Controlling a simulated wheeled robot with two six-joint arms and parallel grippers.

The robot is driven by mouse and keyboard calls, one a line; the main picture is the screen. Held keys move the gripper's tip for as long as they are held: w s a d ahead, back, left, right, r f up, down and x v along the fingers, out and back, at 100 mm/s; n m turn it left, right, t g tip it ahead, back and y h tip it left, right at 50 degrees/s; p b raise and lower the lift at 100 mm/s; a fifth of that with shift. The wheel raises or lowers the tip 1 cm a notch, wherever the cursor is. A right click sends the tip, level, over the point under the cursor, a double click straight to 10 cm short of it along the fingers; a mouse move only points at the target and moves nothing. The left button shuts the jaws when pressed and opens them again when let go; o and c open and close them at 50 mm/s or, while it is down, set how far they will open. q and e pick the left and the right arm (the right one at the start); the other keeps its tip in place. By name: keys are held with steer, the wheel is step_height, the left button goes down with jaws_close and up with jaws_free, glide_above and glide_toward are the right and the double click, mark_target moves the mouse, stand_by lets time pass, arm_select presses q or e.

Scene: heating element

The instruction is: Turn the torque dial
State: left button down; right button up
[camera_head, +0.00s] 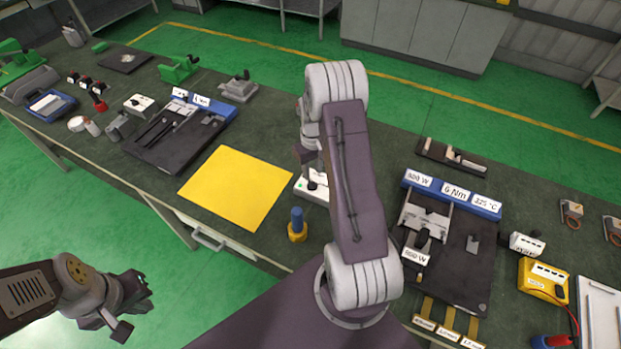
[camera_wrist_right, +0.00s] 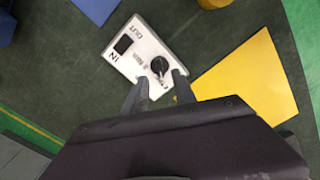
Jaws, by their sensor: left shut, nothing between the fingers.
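The torque dial is a black round knob (camera_wrist_right: 160,66) on a white box (camera_wrist_right: 134,42) marked IN, OUT and Nm in the right wrist view. In the head view the white box (camera_head: 318,192) is on the bench, partly hidden by my right arm. My right gripper (camera_wrist_right: 160,80) is open above the box, its two fingers apart with the knob showing between and just beyond their tips. I cannot tell how high the tips are above the knob. My left gripper (camera_head: 128,312) is shut and empty, off the bench at lower left.
A yellow mat (camera_head: 237,187) lies left of the white box, and a yellow-and-blue object (camera_head: 297,226) stands in front of it. A black fixture (camera_head: 450,250) with labels, including 6 Nm, is to the right. Another dark fixture (camera_head: 165,150) is at left.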

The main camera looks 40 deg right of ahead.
mark_target(312, 182)
step_height(312, 182, down, 5)
steer(key=shift+w+r+p, duration=0.1)
steer(key=shift+p, duration=0.4)
steer(key=shift+d+f, duration=0.15)
steer(key=shift+f, duration=0.4)
jaws_close()
